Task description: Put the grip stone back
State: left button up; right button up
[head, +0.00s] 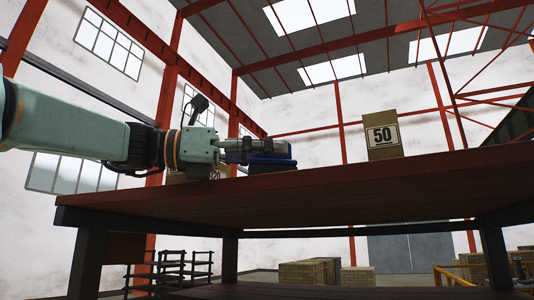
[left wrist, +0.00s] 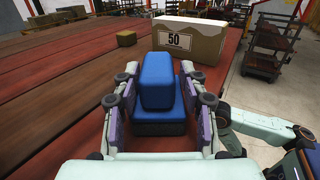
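The grip stone (left wrist: 157,85) is a blue block with a narrow upper part on a wider blue base. It stands upright on the red-brown table and also shows in the head view (head: 272,162) at the end of my left arm. My left gripper (left wrist: 158,72) has one finger on each side of the narrow upper part in the left wrist view. The fingers are very close to its sides, and I cannot tell whether they touch it. In the head view the left gripper (head: 240,148) reaches in from the left. My right gripper is not in view.
A tan box marked 50 (left wrist: 190,42) stands on the table beyond the stone, also in the head view (head: 384,137). A small olive block (left wrist: 126,38) lies to its left. The table planks (left wrist: 50,100) left of the gripper are clear. Carts stand on the floor behind.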

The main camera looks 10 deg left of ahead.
pick_arm(q)
jog(key=shift+o, duration=0.9)
jog(key=shift+w, duration=0.1)
jog(key=shift+w+f, duration=0.1)
jog(key=shift+r, duration=4.35)
jog(key=shift+w+d+r, duration=0.1)
jog(key=shift+r, duration=0.45)
jog(key=shift+s+r, duration=0.15)
jog(key=shift+s, duration=0.1)
jog(key=shift+w, duration=0.25)
